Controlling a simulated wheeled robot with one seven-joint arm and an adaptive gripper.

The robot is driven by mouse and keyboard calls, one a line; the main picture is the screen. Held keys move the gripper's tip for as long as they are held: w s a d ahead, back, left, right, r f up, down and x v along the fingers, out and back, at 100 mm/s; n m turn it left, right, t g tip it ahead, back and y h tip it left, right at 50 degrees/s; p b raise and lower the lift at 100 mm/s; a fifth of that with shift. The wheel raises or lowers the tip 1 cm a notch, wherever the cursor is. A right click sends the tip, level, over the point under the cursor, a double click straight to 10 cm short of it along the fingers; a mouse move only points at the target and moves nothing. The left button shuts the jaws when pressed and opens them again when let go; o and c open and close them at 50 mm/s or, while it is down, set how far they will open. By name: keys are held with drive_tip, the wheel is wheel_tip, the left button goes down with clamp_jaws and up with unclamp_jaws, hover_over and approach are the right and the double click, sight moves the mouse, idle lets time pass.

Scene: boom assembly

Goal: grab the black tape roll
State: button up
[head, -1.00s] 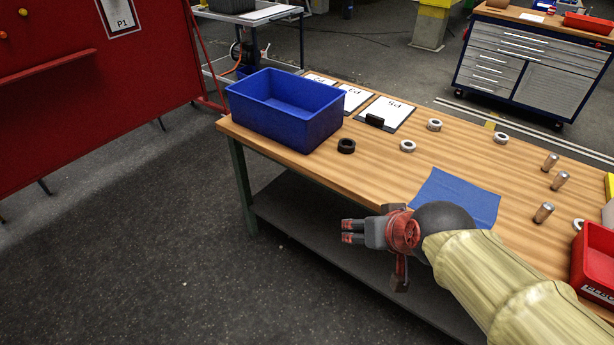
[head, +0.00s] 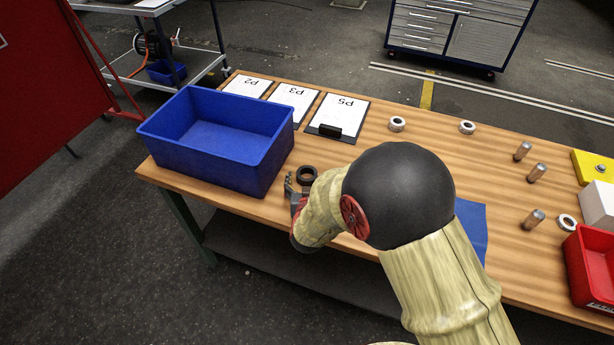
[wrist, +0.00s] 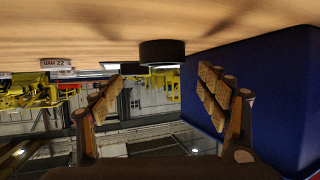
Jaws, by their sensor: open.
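The black tape roll (head: 306,174) lies flat on the wooden table, just right of the blue bin's near corner. My gripper (head: 293,187) is at the table's front edge, just left of and in front of the roll; my arm hides part of it. In the wrist view, which is upside down, the roll (wrist: 162,51) hangs from the tabletop at the upper middle. There the two fingers of my gripper (wrist: 165,90) are spread wide and empty, with the roll beyond the tips, roughly centred between them.
The blue bin (head: 175,165) stands close on the left and fills the right of the wrist view. Clipboards (head: 338,116) lie behind the roll. White tape rolls (head: 397,124), metal cylinders (head: 523,150) and a red bin (head: 590,275) are further right.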

sight(307, 169)
drive_tip(key=b+x, duration=0.1)
drive_tip(key=x, duration=0.4)
drive_tip(key=shift+w+a+f+b, duration=0.15)
drive_tip(key=shift+w+f+b, duration=0.15)
drive_tip(key=shift+b, duration=0.05)
drive_tip(key=shift+c, duration=1.3)
drive_tip(key=c, duration=1.1)
